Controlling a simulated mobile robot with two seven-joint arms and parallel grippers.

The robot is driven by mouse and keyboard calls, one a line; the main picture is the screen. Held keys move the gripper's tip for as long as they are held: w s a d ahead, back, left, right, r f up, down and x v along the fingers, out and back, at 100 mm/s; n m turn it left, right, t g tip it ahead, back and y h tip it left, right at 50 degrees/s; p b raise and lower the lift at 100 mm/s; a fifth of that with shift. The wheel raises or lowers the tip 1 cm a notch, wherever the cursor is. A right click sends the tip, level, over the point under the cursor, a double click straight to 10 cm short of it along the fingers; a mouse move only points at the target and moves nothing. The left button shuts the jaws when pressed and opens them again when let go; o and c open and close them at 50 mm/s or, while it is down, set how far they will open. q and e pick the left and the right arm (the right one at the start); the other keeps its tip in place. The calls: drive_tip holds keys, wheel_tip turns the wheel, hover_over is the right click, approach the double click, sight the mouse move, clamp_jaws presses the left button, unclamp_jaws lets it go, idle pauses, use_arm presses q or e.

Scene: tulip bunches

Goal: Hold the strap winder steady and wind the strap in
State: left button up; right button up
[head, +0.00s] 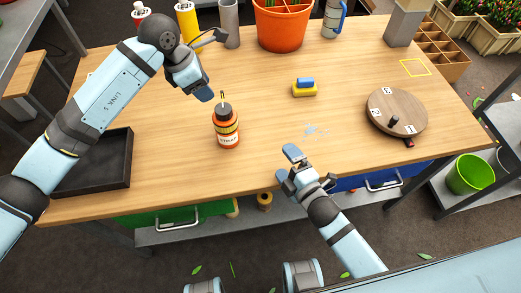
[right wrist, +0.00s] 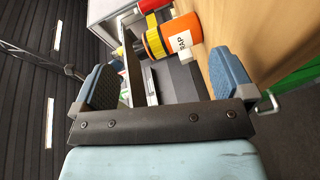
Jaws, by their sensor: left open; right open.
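The strap winder (head: 228,136) appears to be the upright orange canister with a yellow band, a black top and a white label whose lettering is partly legible. A thin yellowish piece sticks up from its top. My right gripper (head: 309,167) is open and empty at the front edge, to the winder's right. In the right wrist view the winder (right wrist: 173,38) shows beyond the open fingers (right wrist: 166,80), apart from them.
A round wooden disc (head: 388,104) with a knob is further right. A dark tray (head: 95,165) is at left. An orange pot (head: 281,30) stands at the back.

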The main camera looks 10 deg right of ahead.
sight(227, 128)
drive_tip(key=n, duration=0.3)
drive_tip(key=w+a+n+y, duration=0.1)
drive_tip(key=n, duration=0.2)
drive_tip(key=w+a+n+y, duration=0.1)
drive_tip(key=n, duration=0.2)
drive_tip(key=shift+w+r, duration=0.1)
drive_tip(key=shift+w, duration=0.1)
drive_tip(key=a+n+y, duration=0.1)
drive_tip(key=n, duration=0.2)
drive_tip(key=w+n+y, duration=0.1)
drive_tip(key=n, duration=0.3)
drive_tip(key=a+n, duration=0.1)
drive_tip(key=n, duration=0.2)
drive_tip(key=shift+w+a+f+n+g+y, duration=0.35)
drive_tip(key=shift+w+n+g+y, duration=0.05)
drive_tip(key=n, duration=0.3)
drive_tip(key=shift+w+a+f+g+y, duration=0.2)
drive_tip(key=shift+a+f+g+y, duration=0.1)
drive_tip(key=shift+a, duration=0.1)
drive_tip(key=shift+w+a+n, duration=0.15)
drive_tip(key=shift+n, duration=0.35)
drive_tip(key=x, duration=1.3)
drive_tip(key=shift+w+a, duration=0.15)
drive_tip(key=shift+a, duration=0.05)
drive_tip(key=shift+c, duration=0.5)
drive_tip(key=c, duration=1)
drive_tip(key=shift+c, duration=0.2)
